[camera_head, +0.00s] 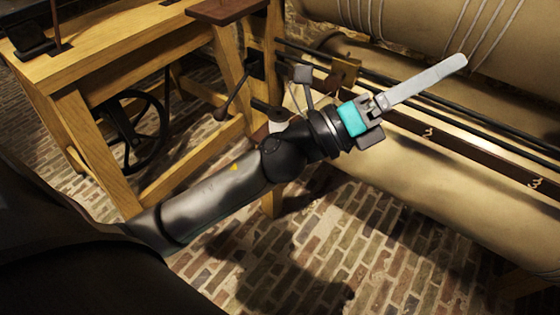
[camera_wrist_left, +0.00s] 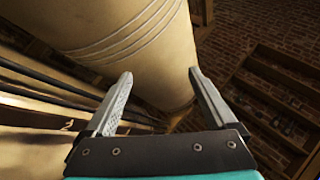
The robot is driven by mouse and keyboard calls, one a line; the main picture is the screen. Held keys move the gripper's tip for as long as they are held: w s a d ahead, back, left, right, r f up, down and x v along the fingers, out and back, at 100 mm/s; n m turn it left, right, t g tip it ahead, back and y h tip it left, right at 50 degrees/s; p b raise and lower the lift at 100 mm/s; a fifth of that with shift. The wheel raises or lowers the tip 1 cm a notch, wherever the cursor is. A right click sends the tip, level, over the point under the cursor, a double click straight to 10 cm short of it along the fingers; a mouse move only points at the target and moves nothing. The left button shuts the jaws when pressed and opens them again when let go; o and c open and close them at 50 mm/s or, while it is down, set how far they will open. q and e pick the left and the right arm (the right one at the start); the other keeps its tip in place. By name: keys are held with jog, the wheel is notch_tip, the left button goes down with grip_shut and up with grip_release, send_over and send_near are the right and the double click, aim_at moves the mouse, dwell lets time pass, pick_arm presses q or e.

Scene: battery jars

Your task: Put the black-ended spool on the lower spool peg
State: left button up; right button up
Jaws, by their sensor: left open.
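My left gripper (camera_head: 458,64) reaches across the picture in the head view, beside the large beige rollers. In the left wrist view the left gripper (camera_wrist_left: 160,73) has its two fingers spread apart with nothing between them. A beige roller lies beyond the fingertips there, apart from them as far as I can tell. I cannot make out the black-ended spool or the lower spool peg in either view. My right gripper is not in view.
Large beige rollers (camera_head: 400,185) with cords (camera_head: 478,30) and a dark rail (camera_head: 480,155) fill the right side. A wooden workbench (camera_head: 110,55) with a black wheel (camera_head: 135,130) stands left. Wooden shelving (camera_wrist_left: 270,100) holds small items. Brick floor (camera_head: 330,235) lies below.

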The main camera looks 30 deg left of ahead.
pick_arm(q)
jog(key=w+a+f+n+g+y, duration=0.1)
jog(key=a+f+n+y, duration=0.6)
jog(key=f+n, duration=0.4)
jog(key=w+a+f+n+g+y, duration=0.1)
jog(key=a+f+n+y, duration=0.5)
jog(key=f+n+y, duration=0.5)
jog(key=s+f+n+g+h, duration=0.2)
jog(key=s+f+n+g, duration=0.8)
jog(key=s+f, duration=0.9)
jog(key=shift+s+d+g+h, duration=0.4)
jog(key=shift+g, duration=0.3)
